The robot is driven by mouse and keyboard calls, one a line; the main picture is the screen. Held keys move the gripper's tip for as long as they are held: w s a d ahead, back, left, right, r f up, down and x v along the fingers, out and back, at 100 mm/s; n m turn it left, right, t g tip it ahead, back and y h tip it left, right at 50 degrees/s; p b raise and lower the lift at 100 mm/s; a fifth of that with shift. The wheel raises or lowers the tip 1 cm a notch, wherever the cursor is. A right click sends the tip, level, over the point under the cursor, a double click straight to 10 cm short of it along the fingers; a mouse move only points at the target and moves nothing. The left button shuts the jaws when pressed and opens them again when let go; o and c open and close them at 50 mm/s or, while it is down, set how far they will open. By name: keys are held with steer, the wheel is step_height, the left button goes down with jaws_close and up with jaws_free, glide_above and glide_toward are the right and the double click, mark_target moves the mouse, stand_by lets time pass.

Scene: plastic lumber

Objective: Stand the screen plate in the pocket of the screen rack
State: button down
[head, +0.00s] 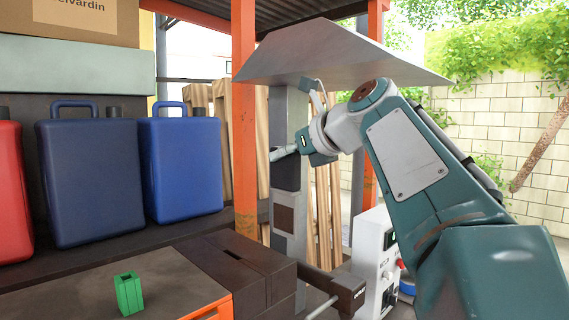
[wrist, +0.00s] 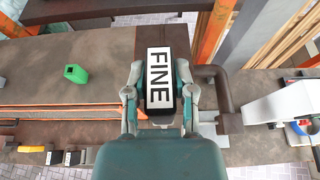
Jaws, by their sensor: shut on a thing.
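The screen plate (wrist: 159,80) is a dark block with a white label reading FINE, seen from above in the wrist view. My gripper (wrist: 158,98) is shut on it, with one finger on each side. In the head view my gripper (head: 285,153) is raised in front of a grey post, and a dark shape just below its fingers seems to be the plate. The dark brown block with a narrow slot in its top, apparently the screen rack (head: 225,268), stands lower and to the left of my gripper. It shows partly behind the plate in the wrist view. The plate is apart from the slot.
A small green open box (head: 128,293) stands on the bench, left of the rack. Blue canisters (head: 182,165) and a red one (head: 12,190) line the shelf behind. An orange post (head: 244,120) rises behind the rack. A white control box (head: 375,262) stands to the right.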

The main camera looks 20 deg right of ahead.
steer(key=shift+r, duration=1.75)
steer(key=shift+s, duration=0.1)
